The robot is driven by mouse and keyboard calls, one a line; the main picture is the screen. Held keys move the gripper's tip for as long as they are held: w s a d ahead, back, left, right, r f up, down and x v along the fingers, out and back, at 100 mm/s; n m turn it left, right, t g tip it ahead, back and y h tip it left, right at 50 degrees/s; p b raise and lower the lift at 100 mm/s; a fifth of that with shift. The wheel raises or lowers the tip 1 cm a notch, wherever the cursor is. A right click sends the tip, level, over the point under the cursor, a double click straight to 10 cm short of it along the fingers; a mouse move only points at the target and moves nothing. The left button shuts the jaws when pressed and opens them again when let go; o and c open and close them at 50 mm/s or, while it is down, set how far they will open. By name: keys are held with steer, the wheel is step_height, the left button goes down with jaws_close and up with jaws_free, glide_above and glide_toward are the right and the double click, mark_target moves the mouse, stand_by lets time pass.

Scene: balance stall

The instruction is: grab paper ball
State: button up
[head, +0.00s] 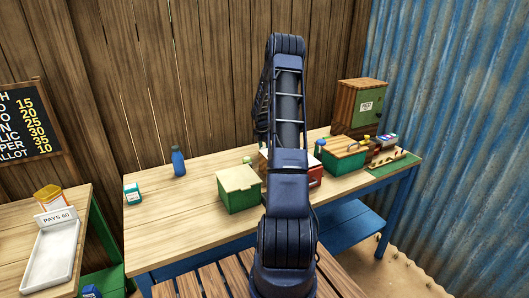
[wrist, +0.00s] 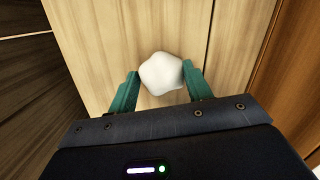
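The paper ball (wrist: 161,73) is a white, lumpy ball in the upper middle of the wrist view, over a pale wooden surface (wrist: 100,25). My gripper (wrist: 161,78) has two teal fingers, spread apart, one on each side of the ball. The ball sits between or just past the fingertips, close to both. I cannot tell whether either finger touches it. In the head view my arm hides the gripper, and I cannot see the ball there.
A green-brown cabinet (head: 361,108) and a second green box (head: 343,153) are at the right. The table's front left is clear.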

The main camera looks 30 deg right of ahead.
steer(key=c, duration=0.4)
steer(key=shift+c, duration=0.2)
steer(key=shift+r, duration=0.15)
